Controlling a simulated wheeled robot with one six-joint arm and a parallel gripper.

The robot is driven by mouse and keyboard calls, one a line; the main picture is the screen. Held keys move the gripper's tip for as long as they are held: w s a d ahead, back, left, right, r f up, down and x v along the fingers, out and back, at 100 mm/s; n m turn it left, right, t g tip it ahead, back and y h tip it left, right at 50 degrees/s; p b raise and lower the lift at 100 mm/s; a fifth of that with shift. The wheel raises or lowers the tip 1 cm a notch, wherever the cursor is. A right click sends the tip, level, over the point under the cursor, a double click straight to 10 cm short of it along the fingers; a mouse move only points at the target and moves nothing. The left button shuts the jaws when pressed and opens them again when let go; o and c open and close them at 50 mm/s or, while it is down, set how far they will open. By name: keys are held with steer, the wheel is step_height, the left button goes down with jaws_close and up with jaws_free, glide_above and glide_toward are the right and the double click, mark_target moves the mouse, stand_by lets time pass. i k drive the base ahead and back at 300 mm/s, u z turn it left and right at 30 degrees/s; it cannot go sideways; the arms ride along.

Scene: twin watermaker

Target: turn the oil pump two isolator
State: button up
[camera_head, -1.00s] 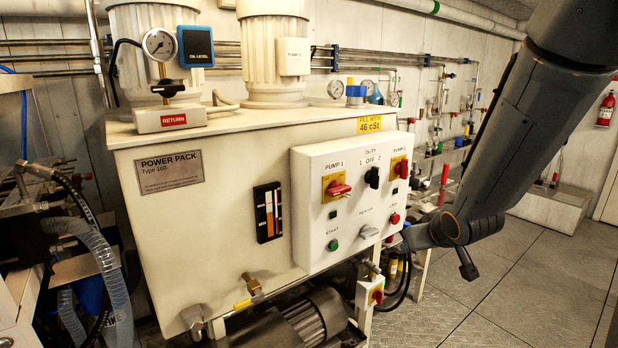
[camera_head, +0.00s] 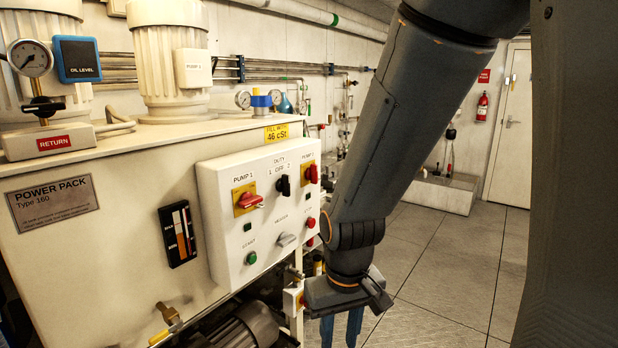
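The oil pump two isolator (camera_head: 311,174) is a red rotary handle on a yellow plate. It sits at the upper right of the white control panel (camera_head: 222,215), under the PUMP 2 label. My gripper (camera_head: 341,334) is low, to the right of the panel and well below the isolator, apart from it. Its two blue fingers point down, with a gap between them and nothing visible in it. The fingertips are cut off by the bottom edge. My forearm rises just to the right of the isolator in the picture.
The pump one isolator (camera_head: 247,199), a black duty switch (camera_head: 283,186), a grey heater switch (camera_head: 286,239), a green button (camera_head: 251,258) and a red button (camera_head: 310,222) share the panel. A red and yellow switch (camera_head: 301,300) sits below. Tiled floor (camera_head: 440,265) is free at right.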

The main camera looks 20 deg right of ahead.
mark_target(312, 173)
steer(key=u, duration=0.15)
steer(key=k, duration=0.45)
steer(key=z, duration=0.9)
steer(key=i, duration=0.8)
steer(key=u, duration=0.2)
